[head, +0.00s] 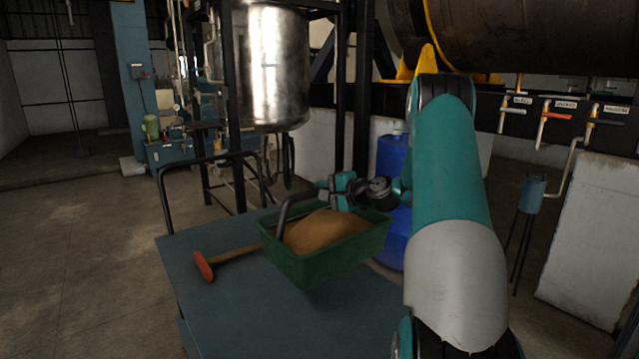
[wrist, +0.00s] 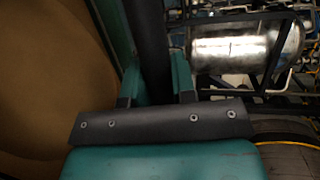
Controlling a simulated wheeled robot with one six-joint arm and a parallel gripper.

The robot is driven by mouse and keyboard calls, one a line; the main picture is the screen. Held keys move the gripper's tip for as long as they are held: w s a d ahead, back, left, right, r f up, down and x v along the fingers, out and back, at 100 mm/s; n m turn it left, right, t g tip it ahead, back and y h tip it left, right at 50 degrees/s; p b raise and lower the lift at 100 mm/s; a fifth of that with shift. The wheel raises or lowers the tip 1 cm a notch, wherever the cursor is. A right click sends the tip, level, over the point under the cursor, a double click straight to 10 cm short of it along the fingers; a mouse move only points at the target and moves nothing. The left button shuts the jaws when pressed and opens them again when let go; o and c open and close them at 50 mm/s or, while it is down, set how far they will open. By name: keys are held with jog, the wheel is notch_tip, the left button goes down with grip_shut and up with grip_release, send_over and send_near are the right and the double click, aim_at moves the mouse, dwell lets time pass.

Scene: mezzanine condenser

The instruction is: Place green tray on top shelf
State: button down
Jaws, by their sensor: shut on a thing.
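The green tray (head: 310,265) holds a heap of brown, grainy-looking material (head: 325,231) and is over the blue cart top (head: 250,305). It looks slightly raised and tilted, but I cannot tell whether it touches the cart. A dark bent handle bar (head: 287,208) rises from the tray. My gripper (head: 328,192) is at the tray's far side, shut on this bar. In the wrist view the dark bar (wrist: 148,45) runs between the fingers, with the brown heap (wrist: 50,80) at left. The fingertips are partly hidden.
A hammer (head: 205,265) with an orange-red head lies on the cart, left of the tray. A blue drum (head: 393,155) stands behind. A shiny metal tank (head: 272,65) on a dark frame rises beyond the cart. Open floor (head: 80,240) lies at left.

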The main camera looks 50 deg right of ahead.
notch_tip(320, 180, down, 12)
jog(key=shift+d+f+b, duration=0.1)
jog(key=shift+b, duration=0.3)
jog(key=shift+f, duration=0.1)
dwell(0.3)
jog(key=c, duration=1.4)
grip_release()
jog(key=shift+s+f, duration=0.1)
jog(key=shift+f, duration=0.2)
jog(key=o, duration=0.5)
jog(key=shift+c, duration=0.2)
jog(key=shift+r, duration=0.1)
